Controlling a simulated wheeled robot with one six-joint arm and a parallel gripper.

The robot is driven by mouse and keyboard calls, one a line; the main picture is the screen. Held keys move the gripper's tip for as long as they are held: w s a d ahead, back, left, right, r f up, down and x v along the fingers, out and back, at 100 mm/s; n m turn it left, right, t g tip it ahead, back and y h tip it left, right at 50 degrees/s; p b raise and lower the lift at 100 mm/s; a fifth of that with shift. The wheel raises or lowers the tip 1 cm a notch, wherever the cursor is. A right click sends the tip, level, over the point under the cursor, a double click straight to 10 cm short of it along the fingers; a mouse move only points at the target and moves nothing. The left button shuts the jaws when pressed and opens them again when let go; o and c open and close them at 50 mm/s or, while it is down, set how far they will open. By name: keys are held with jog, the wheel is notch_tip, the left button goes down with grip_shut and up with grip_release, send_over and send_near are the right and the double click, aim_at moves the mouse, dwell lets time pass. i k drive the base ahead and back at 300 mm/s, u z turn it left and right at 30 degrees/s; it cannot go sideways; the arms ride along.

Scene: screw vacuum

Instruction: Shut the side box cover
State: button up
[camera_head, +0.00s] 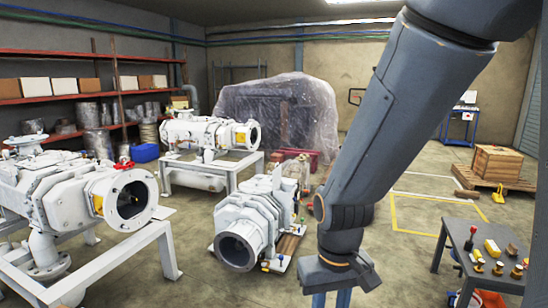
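I cannot pick out a side box cover for certain in the head view. White vacuum pump machines stand on the left and in the middle. The nearest one (60,190) is on a white frame and has a round flange and a red valve handle. Another (205,133) stands on a frame farther back. A third (245,218) sits low on the floor with its round port facing me. My arm comes down from the top right, and its end (338,274) is at the bottom edge, right of the low pump.
A dark table (480,248) with small yellow and brass parts stands at the lower right. A wooden crate (497,162) rests on a pallet behind it. A plastic-wrapped load (280,110) and a red shelf rack (65,101) line the back. Yellow-marked floor (415,215) is clear.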

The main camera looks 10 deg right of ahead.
aim_at(276, 175)
jog(key=i, duration=1.9)
jog(key=z, duration=0.85)
jog(key=i, duration=1.65)
